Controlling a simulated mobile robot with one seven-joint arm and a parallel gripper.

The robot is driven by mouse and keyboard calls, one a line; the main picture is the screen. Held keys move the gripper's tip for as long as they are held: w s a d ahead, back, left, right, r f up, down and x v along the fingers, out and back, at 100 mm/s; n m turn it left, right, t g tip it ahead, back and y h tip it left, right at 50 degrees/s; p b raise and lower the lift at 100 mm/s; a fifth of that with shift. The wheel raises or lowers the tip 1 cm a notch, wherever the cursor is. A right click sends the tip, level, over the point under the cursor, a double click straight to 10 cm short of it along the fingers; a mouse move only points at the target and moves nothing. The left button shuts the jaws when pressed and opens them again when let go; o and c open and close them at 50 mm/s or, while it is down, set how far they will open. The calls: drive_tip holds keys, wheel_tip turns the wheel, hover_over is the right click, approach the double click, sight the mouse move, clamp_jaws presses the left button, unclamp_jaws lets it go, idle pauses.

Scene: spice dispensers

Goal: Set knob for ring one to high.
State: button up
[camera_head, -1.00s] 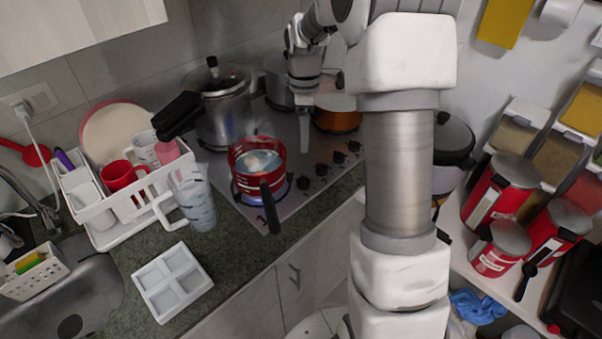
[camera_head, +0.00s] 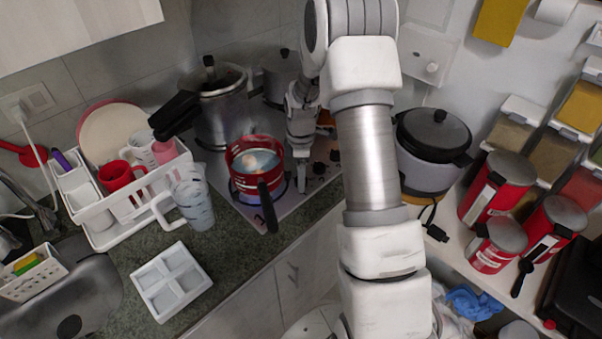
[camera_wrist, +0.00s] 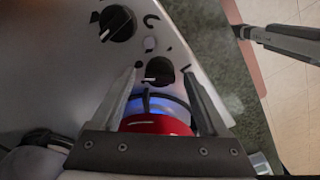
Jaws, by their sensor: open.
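The steel stovetop (camera_wrist: 60,65) carries a row of black knobs. In the wrist view one knob (camera_wrist: 158,70) appears between my two fingertips, its pale pointer mark facing left. Another knob (camera_wrist: 117,23) sits further up and left, clear of the fingers. My gripper (camera_wrist: 160,76) is open and empty; contact with the knob cannot be told. In the head view my gripper (camera_head: 302,178) points down at the knob row, right of the red pot. Two knobs (camera_head: 319,168) (camera_head: 335,155) show beside it. Which knob serves ring one cannot be read.
The red pot (camera_head: 243,178) stands on a burner close left of my gripper, its black handle (camera_head: 267,208) toward the front. A blue glow (camera_wrist: 178,107) shows beside it. A pressure cooker (camera_head: 222,115) stands behind; a rice cooker (camera_head: 432,145) is right of my arm.

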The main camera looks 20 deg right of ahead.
clamp_jaws()
drive_tip(key=shift+m+b, duration=0.4)
drive_tip(key=shift+m, duration=0.3)
unclamp_jaws()
wheel_tip(320, 180, up, 18)
drive_tip(key=shift+f, duration=0.2)
idle(0.4)
